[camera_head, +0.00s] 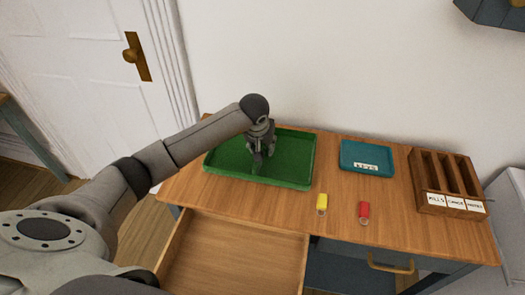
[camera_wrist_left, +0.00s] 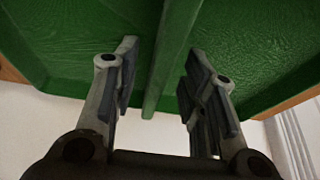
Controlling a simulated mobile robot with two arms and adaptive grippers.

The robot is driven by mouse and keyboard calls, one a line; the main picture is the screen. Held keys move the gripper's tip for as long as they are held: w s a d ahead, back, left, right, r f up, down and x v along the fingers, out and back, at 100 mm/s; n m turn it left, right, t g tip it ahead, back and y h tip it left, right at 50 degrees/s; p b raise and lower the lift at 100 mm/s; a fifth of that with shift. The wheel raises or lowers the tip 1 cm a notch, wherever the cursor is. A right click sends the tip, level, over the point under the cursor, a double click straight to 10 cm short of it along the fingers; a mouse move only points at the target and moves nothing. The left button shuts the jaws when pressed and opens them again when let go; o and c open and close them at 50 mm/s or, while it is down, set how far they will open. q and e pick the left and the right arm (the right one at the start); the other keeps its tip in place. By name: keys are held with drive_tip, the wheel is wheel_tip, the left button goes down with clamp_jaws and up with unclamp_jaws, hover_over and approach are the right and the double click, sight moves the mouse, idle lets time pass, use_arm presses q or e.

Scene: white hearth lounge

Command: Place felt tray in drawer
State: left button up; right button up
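The green felt tray (camera_head: 296,160) lies flat on the wooden desk, left of centre. A green ridge (camera_wrist_left: 172,60) of the tray crosses the left wrist view between my fingers. My left gripper (camera_head: 258,160) points down into the tray. In the left wrist view it (camera_wrist_left: 155,85) is open, with one finger on each side of the ridge and gaps visible. The drawer (camera_head: 235,255) under the desk's left part is pulled out, and its visible floor is bare. My right gripper is not in view.
On the desk (camera_head: 265,205) are a yellow key tag (camera_head: 322,202), a red key tag (camera_head: 364,210), a teal labelled tray (camera_head: 367,158) and a wooden slotted organizer (camera_head: 440,180). A closed drawer with a brass handle (camera_head: 390,265) is at right. A white wall stands behind.

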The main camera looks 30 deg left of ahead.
use_arm(q)
drive_tip(key=shift+w+f, duration=0.15)
drive_tip(key=shift+f, duration=0.3)
clamp_jaws()
drive_tip(key=shift+r, duration=0.1)
